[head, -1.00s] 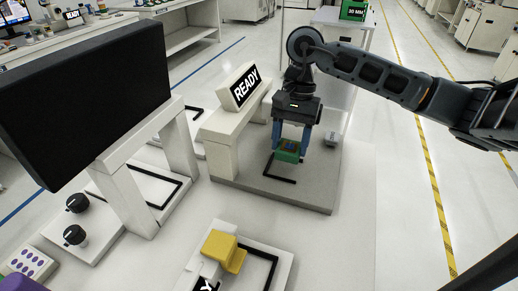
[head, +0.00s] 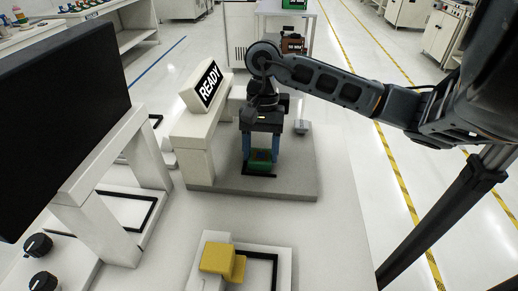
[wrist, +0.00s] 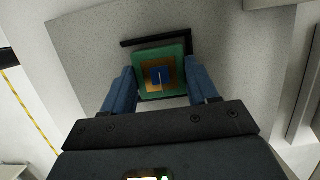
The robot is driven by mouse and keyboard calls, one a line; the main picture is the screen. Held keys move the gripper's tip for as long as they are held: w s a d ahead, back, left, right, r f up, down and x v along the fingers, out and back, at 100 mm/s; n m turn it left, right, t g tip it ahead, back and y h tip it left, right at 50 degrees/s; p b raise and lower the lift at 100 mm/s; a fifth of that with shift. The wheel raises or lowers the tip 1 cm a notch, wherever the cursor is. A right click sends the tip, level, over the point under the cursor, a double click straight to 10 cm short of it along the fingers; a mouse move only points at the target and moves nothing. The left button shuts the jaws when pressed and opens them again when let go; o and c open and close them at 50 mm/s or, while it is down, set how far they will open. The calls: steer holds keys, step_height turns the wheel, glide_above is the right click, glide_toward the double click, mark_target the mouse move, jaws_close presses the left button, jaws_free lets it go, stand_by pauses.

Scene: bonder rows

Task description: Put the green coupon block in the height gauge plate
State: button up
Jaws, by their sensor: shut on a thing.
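The green coupon block (head: 261,156) is between the blue fingers of my gripper (head: 261,152), which is shut on it. In the wrist view the block (wrist: 161,68) shows a green border, a gold square and a blue centre, with a finger on each side. The height gauge plate (head: 290,186) is a grey slab under the gripper. In the wrist view a black corner mark (wrist: 128,43) on the plate (wrist: 85,55) shows beside the block. I cannot tell whether the block touches the plate.
A white gauge stand with a READY sign (head: 208,85) rises left of my gripper. A small grey piece (head: 301,126) sits at the plate's right. A yellow block (head: 218,259) is on a fixture in front. A black screen (head: 60,110) stands left.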

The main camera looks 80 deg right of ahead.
steer(key=shift+f, duration=0.15)
steer(key=o, duration=1.2)
steer(key=shift+c, duration=0.2)
steer(key=shift+r, duration=0.25)
steer(key=b+v, duration=0.1)
steer(key=v, duration=1.1)
steer(key=shift+a, duration=0.1)
